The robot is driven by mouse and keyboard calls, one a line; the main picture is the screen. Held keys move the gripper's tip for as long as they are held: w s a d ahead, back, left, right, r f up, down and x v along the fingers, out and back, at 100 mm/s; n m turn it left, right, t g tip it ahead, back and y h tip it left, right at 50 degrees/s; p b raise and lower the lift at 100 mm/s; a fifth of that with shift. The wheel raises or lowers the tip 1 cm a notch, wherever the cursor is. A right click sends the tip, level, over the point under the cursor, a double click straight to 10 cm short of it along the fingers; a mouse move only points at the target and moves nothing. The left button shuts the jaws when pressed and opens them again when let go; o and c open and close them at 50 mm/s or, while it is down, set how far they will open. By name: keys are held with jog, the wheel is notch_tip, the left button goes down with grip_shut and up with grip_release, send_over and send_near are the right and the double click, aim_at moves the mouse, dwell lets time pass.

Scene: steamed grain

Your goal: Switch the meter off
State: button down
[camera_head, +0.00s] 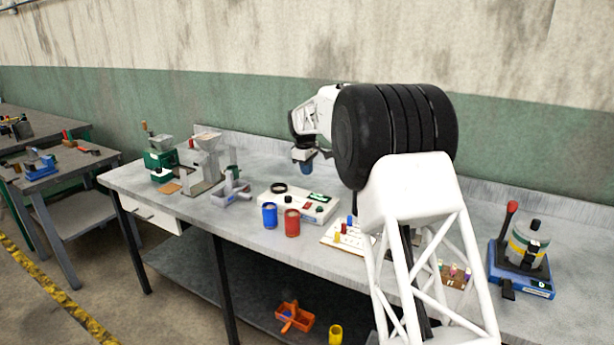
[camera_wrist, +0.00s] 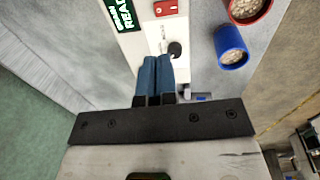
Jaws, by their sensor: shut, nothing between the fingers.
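The meter is a white box (camera_head: 325,210) on the bench, with a black ring on top at its left end and a lit green display (camera_head: 318,197). In the wrist view its white panel (camera_wrist: 139,45) shows the display (camera_wrist: 122,14), partly cut off, a red button (camera_wrist: 165,8) and a black knob (camera_wrist: 175,50). My gripper (camera_head: 307,169) is shut and empty, pointing down above the meter. In the wrist view its blue fingers (camera_wrist: 157,58) lie together, their tips just beside the knob; I cannot tell whether they touch it.
A blue cup (camera_head: 270,215) and a red cup (camera_head: 292,223), both holding grain, stand close in front of the meter. A hopper machine (camera_head: 207,160) and a green machine (camera_head: 160,160) stand left. A peg board (camera_head: 343,238) and a blue device with a red lever (camera_head: 520,255) are right.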

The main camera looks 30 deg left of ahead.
aim_at(309, 203)
jog(key=f, duration=0.4)
jog(key=w+f, duration=0.1)
jog(key=f, duration=0.8)
jog(key=shift+w, duration=0.25)
